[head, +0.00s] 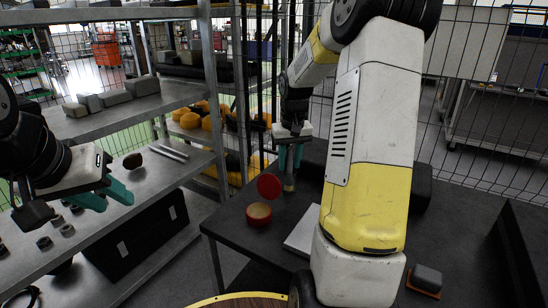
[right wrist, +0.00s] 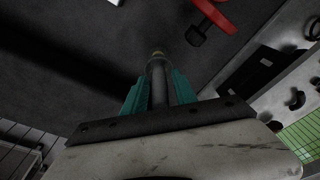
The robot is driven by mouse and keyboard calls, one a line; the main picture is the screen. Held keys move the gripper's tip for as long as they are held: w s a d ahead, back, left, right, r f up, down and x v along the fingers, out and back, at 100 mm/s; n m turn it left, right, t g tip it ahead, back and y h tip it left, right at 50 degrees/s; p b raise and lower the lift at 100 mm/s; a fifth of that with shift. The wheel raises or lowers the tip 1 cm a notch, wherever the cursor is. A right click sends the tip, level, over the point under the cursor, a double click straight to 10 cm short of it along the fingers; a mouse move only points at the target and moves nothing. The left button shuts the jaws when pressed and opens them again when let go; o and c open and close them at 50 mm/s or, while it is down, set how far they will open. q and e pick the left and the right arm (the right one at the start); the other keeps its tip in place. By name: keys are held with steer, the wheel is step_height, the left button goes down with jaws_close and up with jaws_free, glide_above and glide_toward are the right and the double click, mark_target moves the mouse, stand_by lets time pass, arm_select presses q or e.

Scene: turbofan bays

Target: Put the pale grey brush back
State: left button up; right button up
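My right gripper (head: 290,158) is above the dark table, its teal fingers closed on an upright grey rod-like thing (head: 289,182) that looks like the pale grey brush. In the right wrist view the brush (right wrist: 157,80) stands out between the fingers (right wrist: 158,92), with a small tan tip at its far end. Whether its lower end touches the table cannot be told. My left gripper (head: 106,194) is at the left in front of the shelf, with its teal fingers apart and nothing between them.
A metal shelf (head: 165,180) with small parts stands left. Wire mesh closes the back.

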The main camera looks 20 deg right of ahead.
steer(key=shift+r, duration=0.1)
step_height(320, 180, up, 11)
steer(key=s, duration=0.1)
steer(key=s+a+t, duration=0.1)
steer(key=s+a, duration=0.3)
steer(key=s, duration=0.3)
steer(key=s+a+r+t+y, duration=0.1)
steer(key=s+a, duration=0.3)
steer(key=s, duration=0.4)
steer(key=s+a+r+n+t+y, duration=0.1)
steer(key=s+a+t, duration=0.1)
steer(key=s+a, duration=0.3)
steer(key=s, duration=0.3)
steer(key=shift+t, duration=0.4)
steer(key=shift+a+r, duration=0.1)
steer(key=shift+a, duration=0.1)
